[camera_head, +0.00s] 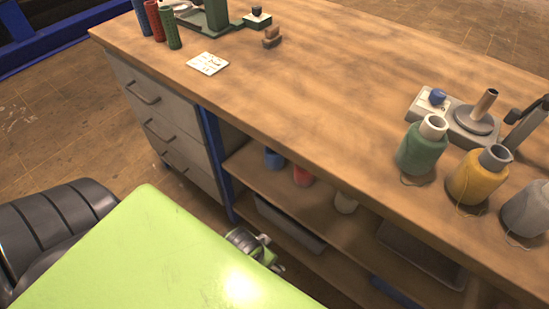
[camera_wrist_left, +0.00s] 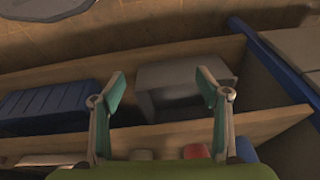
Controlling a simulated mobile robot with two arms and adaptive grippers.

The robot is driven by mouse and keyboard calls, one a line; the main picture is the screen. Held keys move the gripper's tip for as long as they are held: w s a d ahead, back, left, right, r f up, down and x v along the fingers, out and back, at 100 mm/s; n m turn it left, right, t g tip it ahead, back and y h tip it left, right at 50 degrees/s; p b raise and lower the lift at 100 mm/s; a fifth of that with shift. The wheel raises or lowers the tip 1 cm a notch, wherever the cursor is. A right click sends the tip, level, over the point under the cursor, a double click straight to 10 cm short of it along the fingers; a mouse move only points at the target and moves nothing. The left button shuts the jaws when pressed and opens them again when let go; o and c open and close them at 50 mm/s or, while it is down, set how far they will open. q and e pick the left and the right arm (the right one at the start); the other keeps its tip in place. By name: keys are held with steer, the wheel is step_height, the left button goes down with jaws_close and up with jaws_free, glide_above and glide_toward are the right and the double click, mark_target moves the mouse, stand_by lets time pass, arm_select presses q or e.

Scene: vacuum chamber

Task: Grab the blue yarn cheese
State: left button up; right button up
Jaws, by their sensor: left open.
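The blue yarn cone (camera_head: 274,159) stands on the upper open shelf under the workbench, left of a red cone (camera_head: 303,175). In the left wrist view, a blue top (camera_wrist_left: 245,149) shows at the lower right edge, partly cut off by the green part of my arm. My left gripper (camera_wrist_left: 160,88) is open and empty, with its two teal-padded fingers apart. In the head view, part of my left gripper (camera_head: 264,252) shows past my green body, in front of the shelves. My right gripper is not in view.
A pale cone (camera_head: 345,202) shares the shelf. Green (camera_head: 421,148), yellow (camera_head: 479,175) and grey (camera_head: 528,208) cones stand on the benchtop (camera_head: 300,95). Grey drawers (camera_head: 165,120) and a blue post (camera_head: 215,165) border the shelf on the left. Grey bins (camera_head: 290,225) sit below.

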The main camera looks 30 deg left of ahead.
arm_select(q)
step_height(320, 180, up, 5)
steer(key=w+a+n+t+b, duration=0.1)
steer(key=w+b, duration=0.1)
steer(key=w, duration=0.1)
steer(key=n+t+y, duration=0.5)
steer(key=n, duration=0.1)
glide_toward(274, 156)
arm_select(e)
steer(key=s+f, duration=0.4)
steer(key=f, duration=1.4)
arm_select(q)
steer(key=shift+b+x, duration=1.6)
steer(key=shift+x, duration=3.25)
steer(key=b+x, duration=0.1)
steer(key=x, duration=0.3)
steer(key=shift+w+a, duration=0.1)
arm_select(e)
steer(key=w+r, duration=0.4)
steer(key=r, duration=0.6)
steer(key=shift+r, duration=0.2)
arm_select(q)
steer(key=c, duration=1.3)
